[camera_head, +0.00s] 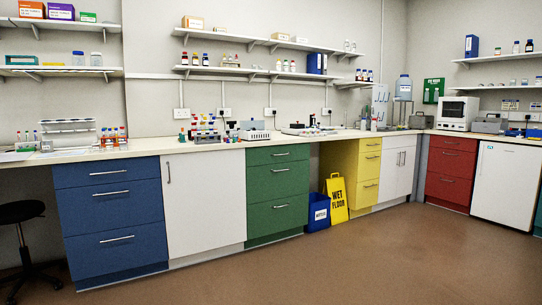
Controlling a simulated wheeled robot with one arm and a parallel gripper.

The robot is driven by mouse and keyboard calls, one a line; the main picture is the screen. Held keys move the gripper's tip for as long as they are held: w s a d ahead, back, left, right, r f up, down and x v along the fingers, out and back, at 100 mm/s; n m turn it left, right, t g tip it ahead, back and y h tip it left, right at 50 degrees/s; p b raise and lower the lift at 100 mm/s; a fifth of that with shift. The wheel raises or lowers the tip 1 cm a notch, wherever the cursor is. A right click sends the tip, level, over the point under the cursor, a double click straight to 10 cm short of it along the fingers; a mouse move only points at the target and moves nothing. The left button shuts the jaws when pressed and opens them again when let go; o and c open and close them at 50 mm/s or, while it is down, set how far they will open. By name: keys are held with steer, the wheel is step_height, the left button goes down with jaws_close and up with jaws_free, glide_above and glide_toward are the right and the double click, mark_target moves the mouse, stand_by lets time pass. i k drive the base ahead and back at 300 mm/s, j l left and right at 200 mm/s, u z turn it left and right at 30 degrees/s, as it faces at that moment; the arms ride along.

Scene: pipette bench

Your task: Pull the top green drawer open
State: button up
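The green drawer unit (277,195) stands under the bench, between a white cupboard and an open gap. Its top drawer (272,155) is shut, flush with the drawers below. A horizontal silver bar handle (282,154) sits on the top drawer front. Two more green drawers with similar handles lie below it, also shut. My gripper is not in view.
The white cupboard (204,197) and the blue drawer unit (110,215) stand to the left. A blue bin (319,213) and a yellow wet floor sign (337,199) stand right of the green unit. A black stool (21,213) is far left. The brown floor (330,265) in front is clear.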

mark_target(256, 156)
steer(key=i, duration=1)
steer(key=j+u, duration=0.05)
steer(key=j, duration=0.05)
